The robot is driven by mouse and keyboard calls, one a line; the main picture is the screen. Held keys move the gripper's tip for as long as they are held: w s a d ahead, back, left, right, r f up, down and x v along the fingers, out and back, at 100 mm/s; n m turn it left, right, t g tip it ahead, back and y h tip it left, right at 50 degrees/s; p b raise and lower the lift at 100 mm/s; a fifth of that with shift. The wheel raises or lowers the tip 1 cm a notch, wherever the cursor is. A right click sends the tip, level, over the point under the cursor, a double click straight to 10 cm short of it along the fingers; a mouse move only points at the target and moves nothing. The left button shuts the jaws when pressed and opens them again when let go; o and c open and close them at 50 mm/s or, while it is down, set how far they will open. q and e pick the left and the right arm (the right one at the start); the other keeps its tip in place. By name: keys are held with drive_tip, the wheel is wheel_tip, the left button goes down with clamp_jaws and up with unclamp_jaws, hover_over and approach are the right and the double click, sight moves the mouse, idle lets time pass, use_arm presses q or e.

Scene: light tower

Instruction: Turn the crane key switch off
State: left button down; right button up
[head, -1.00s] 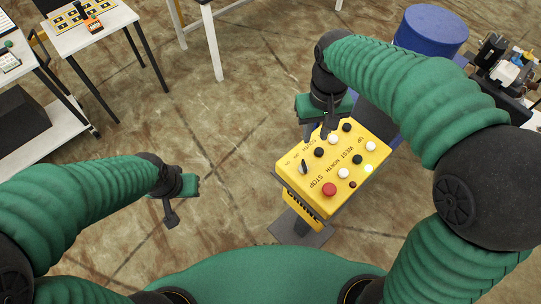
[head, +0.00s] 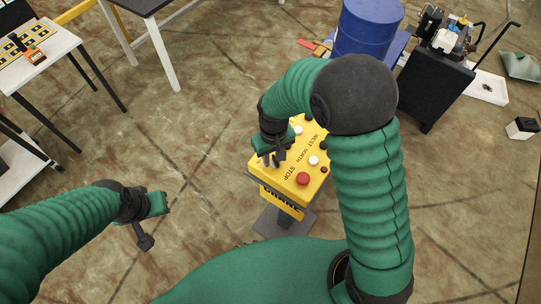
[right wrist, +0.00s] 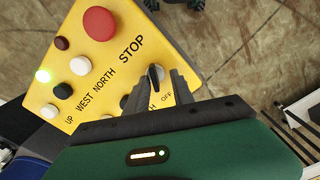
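The yellow crane control box (head: 284,187) stands on a pedestal in front of me, with a red STOP button (head: 303,178) and several black and white buttons. The black key switch (right wrist: 154,74) shows in the right wrist view, beside a printed OFF label. My right gripper (head: 277,162) is over the left part of the box and covers the switch area in the head view. In the wrist view its fingers (right wrist: 160,85) are apart, with the switch between them; contact is unclear. My left gripper (head: 144,238) hangs over the floor at left, away from the box; its finger gap is unclear.
Tables stand at upper left. The floor between the left gripper and the box is clear.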

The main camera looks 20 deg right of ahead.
drive_tip(key=shift+d+f, duration=0.15)
drive_tip(key=shift+d, duration=0.3)
drive_tip(key=shift+c, duration=0.3)
drive_tip(key=shift+s, duration=0.15)
drive_tip(key=c, duration=0.4)
clamp_jaws()
use_arm(q)
drive_tip(key=shift+s+d+r, duration=0.1)
drive_tip(key=shift+d, duration=0.25)
use_arm(e)
drive_tip(key=shift+a, duration=0.15)
